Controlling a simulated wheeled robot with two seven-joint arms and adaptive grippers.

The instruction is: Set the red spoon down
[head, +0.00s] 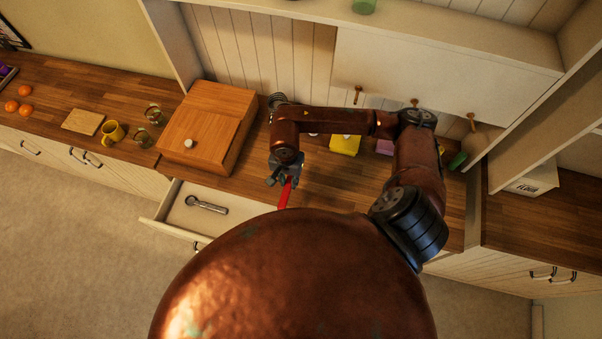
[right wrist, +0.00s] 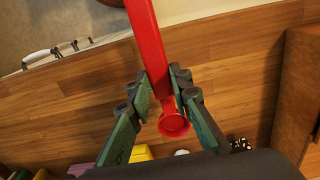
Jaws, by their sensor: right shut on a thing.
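The red spoon (head: 286,193) hangs from my right gripper (head: 284,175) in the head view, over the front part of the wooden counter (head: 340,178). In the right wrist view the red spoon (right wrist: 150,45) runs from the top edge down between the fingers of my right gripper (right wrist: 163,92). A small round red end shows near the fingers. My right gripper is shut on the spoon. The spoon appears above the counter; whether it touches the wood cannot be told. My left gripper is not in view.
A wooden bread box (head: 205,125) stands left of my right gripper. Below it an open drawer (head: 180,215) holds a metal utensil (head: 206,204). A yellow object (head: 345,144) and a green one (head: 457,161) lie behind my arm. A yellow mug (head: 113,133) stands farther left.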

